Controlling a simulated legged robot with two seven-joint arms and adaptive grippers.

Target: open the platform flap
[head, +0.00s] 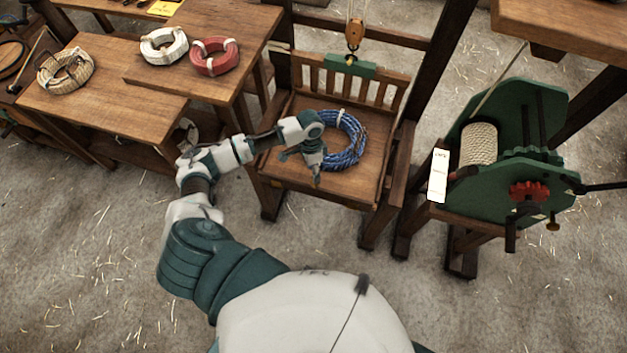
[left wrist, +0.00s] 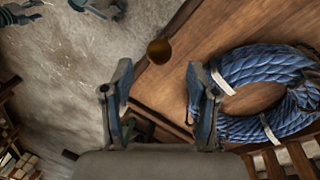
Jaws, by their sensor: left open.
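The wooden platform (head: 350,185) has a slatted rail at its back and a coil of blue rope (head: 345,140) on it. The blue rope also shows at the right in the left wrist view (left wrist: 262,70). I cannot tell the flap's outline from the platform boards. My left gripper (head: 303,168) is over the platform, left of the rope, pointing down. In the left wrist view its two fingers (left wrist: 159,68) are apart and empty. A round brass knob (left wrist: 159,51) shows between and beyond the fingertips, by the platform's edge; whether they touch it is unclear. My right gripper is out of view.
A pulley hook (head: 354,35) hangs at the platform's back, by a green bracket (head: 347,66). A green winch (head: 510,150) with a rope drum stands at right. A bench (head: 105,100) at left holds red, white and tan coils. The straw-strewn floor in front is clear.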

